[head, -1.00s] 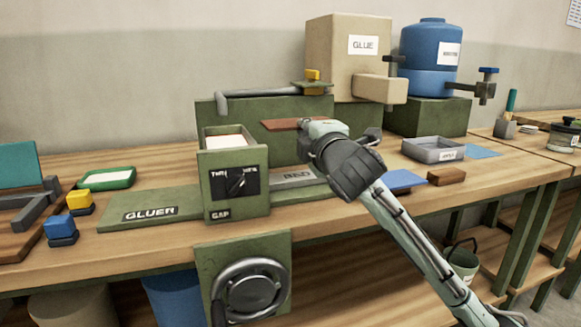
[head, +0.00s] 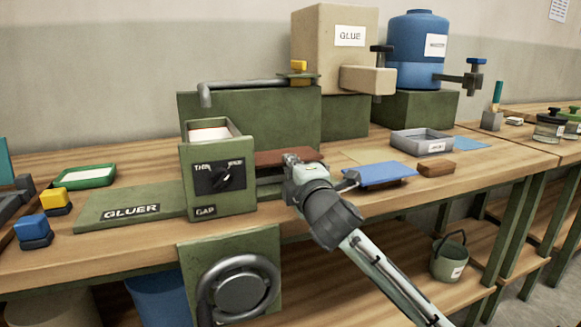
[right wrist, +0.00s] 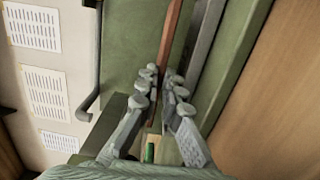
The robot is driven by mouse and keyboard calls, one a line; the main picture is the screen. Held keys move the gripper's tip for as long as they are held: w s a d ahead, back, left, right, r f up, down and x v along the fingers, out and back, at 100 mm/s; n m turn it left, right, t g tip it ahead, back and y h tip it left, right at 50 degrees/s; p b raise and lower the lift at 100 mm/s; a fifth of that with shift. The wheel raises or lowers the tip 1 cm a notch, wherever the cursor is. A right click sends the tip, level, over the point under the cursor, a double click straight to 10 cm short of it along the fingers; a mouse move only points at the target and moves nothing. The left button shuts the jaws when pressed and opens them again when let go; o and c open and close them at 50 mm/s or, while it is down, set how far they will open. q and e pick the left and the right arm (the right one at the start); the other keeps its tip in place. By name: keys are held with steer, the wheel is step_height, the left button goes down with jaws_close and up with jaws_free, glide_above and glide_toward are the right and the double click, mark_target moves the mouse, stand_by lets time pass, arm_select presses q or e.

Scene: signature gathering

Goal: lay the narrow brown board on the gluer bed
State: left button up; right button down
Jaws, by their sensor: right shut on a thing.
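The narrow brown board (head: 270,158) is low over the gluer bed, right of the green gap box (head: 222,205) and in front of the green back block (head: 255,122). My right gripper (head: 292,160) is shut on the board at its near right part. In the right wrist view the board (right wrist: 173,30) runs away as a thin strip from between the fingers (right wrist: 163,88), with green surfaces on both sides. The gluer (head: 115,206) is a green base on the bench. My arm hides much of the bed, and I cannot tell whether the board touches it. My left gripper is not in view.
A blue plate (head: 385,173), a small brown block (head: 436,169) and a grey tray (head: 421,143) lie to the right. Glue box (head: 325,60) and blue tank (head: 417,60) stand behind. A crank wheel (head: 238,292) hangs in front. Yellow and blue blocks lie at left.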

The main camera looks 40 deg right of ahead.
steer(key=shift+f, duration=0.5)
steer(key=c, duration=1.7)
jaws_free()
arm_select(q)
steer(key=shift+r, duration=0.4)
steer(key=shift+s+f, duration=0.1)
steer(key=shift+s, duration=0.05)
